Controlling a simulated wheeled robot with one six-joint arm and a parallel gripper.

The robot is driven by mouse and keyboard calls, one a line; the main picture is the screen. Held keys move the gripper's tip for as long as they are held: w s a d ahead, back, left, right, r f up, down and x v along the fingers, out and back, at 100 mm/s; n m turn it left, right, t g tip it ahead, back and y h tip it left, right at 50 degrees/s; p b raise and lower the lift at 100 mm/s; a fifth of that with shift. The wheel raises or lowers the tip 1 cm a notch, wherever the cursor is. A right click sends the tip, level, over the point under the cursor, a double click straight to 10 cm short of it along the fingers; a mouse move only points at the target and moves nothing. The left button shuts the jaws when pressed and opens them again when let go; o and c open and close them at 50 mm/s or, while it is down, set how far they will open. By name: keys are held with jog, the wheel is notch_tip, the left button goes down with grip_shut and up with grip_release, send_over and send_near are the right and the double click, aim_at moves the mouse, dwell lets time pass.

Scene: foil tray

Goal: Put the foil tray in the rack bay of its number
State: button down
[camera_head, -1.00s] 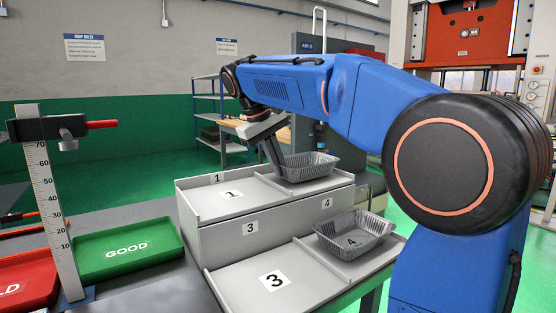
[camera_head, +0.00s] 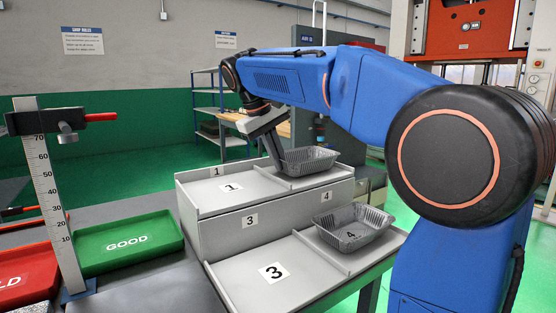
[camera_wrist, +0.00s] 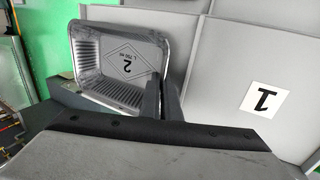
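A silver foil tray (camera_head: 308,161) with a "2" on its floor is at the upper right bay of the grey rack, right of bay 1. My gripper (camera_head: 273,158) reaches down at the tray's left wall. In the wrist view its fingers (camera_wrist: 161,95) are close together at the tray's right wall, seemingly one on each side of it. The tray is at or just above the bay floor; I cannot tell if it touches. Its bay's number label is hidden.
The rack (camera_head: 228,237) has empty bays 1 and 3 at left. Another foil tray (camera_head: 350,237) sits in bay 4, lower right. Low dividers separate the bays. A green GOOD tray (camera_head: 126,262), a red tray (camera_head: 22,290) and a height gauge (camera_head: 52,190) stand at left.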

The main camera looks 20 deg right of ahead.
jog(key=shift+f, duration=0.2)
dwell(0.6)
jog(key=c, duration=1.9)
grip_release()
jog(key=v, duration=1.2)
